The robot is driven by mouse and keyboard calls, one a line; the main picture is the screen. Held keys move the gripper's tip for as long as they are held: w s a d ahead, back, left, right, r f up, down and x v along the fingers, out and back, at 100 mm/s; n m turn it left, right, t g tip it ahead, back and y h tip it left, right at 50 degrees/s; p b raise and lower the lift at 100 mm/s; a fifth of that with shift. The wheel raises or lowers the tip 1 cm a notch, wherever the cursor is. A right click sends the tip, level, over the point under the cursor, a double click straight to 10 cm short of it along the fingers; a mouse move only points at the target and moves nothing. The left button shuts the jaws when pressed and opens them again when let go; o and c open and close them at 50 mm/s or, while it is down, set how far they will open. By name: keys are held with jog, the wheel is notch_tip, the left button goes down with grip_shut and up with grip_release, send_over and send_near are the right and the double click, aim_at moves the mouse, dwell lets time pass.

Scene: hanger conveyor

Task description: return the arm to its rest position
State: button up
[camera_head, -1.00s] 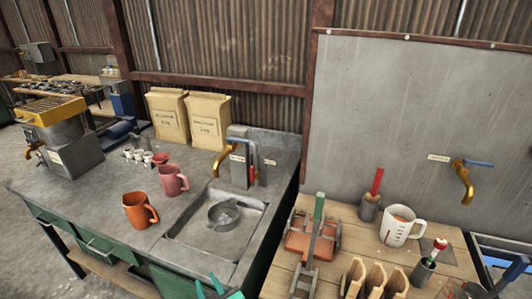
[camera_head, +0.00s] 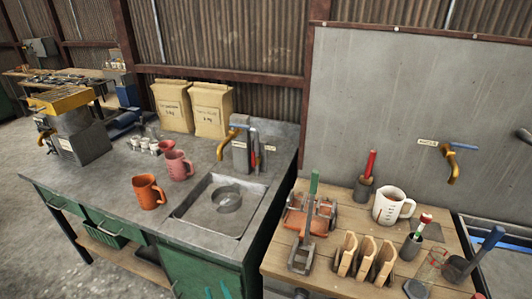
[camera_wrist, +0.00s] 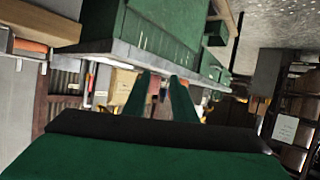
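My gripper (camera_head: 218,292) shows only as two teal fingertips at the bottom edge of the head view, low in front of the green cabinet. In the wrist view, my gripper (camera_wrist: 160,78) has its two green fingers apart with nothing held between them. The wrist camera looks along the green cabinet (camera_wrist: 150,28) at a tilted angle. Most of my arm is outside the head view.
The grey counter (camera_head: 110,178) carries an orange mug (camera_head: 148,192), a pink mug (camera_head: 178,165), paper bags (camera_head: 172,107) and a sink (camera_head: 205,215). Right of it, a wooden table (camera_head: 335,275) holds a white measuring jug (camera_head: 390,205) and tools. Floor is open at left.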

jog(key=s+d+f+m+t+h, duration=0.1)
jog(key=s+d+f+m+h, duration=0.15)
jog(key=s+d, duration=0.35)
jog(key=s+d+f+m+t+h, duration=0.1)
jog(key=s+d+f+m, duration=0.2)
jog(key=s, duration=0.5)
jog(key=s+d+r+h, duration=0.1)
jog(key=s+d, duration=0.1)
jog(key=s, duration=0.6)
jog(key=s+d+r+t+h, duration=0.1)
jog(key=s+d+r, duration=0.1)
jog(key=s, duration=0.6)
jog(key=shift+s+d, duration=0.2)
jog(key=shift+d, duration=0.15)
jog(key=shift+r, duration=0.1)
